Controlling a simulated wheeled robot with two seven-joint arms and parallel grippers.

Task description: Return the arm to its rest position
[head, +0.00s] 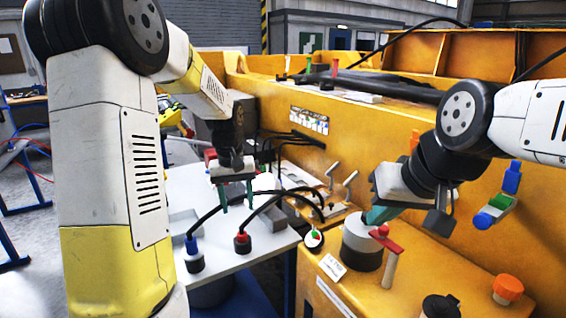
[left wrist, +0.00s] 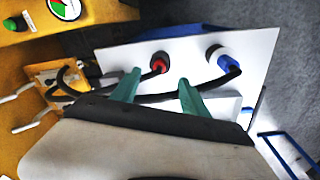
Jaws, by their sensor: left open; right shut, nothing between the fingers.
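My left gripper (head: 237,200) points down with its green fingers apart and empty, above the white table. It also shows in the left wrist view (left wrist: 157,88), with a black cable passing beyond its fingers. My left arm fills the left of the head view. My right gripper (head: 374,218) reaches in from the right, shut, by the top of a grey and white cylinder (head: 362,246). Its fingertips are partly hidden and I cannot tell whether they touch the cylinder.
Blue (head: 193,256) and red (head: 242,242) cable plugs stand on the white table (head: 215,275). A red-handled lever (head: 388,262), an orange knob (head: 508,288) and a black cap (head: 440,306) are on the yellow machine (head: 290,118).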

